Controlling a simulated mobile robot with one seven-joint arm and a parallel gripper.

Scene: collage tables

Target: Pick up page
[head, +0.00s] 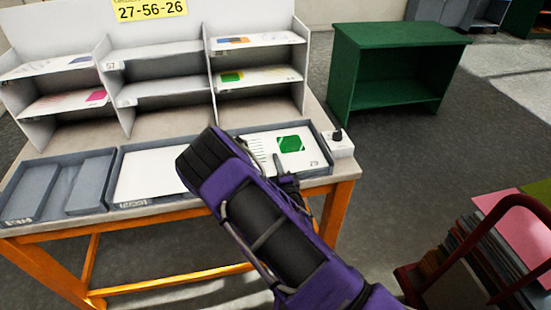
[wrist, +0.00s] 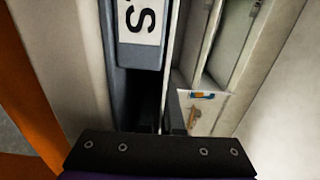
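A white page with a green square (head: 290,144) and thin green lines lies in the right grey tray (head: 322,160) at the table's front. A blank white page (head: 150,172) lies in the middle tray. My purple arm reaches over the table, and my gripper (head: 281,172) is at the right tray, over or against the page's lower left part. In the wrist view my gripper (wrist: 160,112) is close to a grey tray edge with an "S" label (wrist: 140,18). Its fingertips are dark and hard to make out, and no page shows clearly between them.
A white shelf unit (head: 160,66) with several pages stands along the table's back. The left tray (head: 60,186) looks empty. A green cabinet (head: 395,65) stands behind right. A red-framed cart (head: 500,250) with coloured sheets is at lower right.

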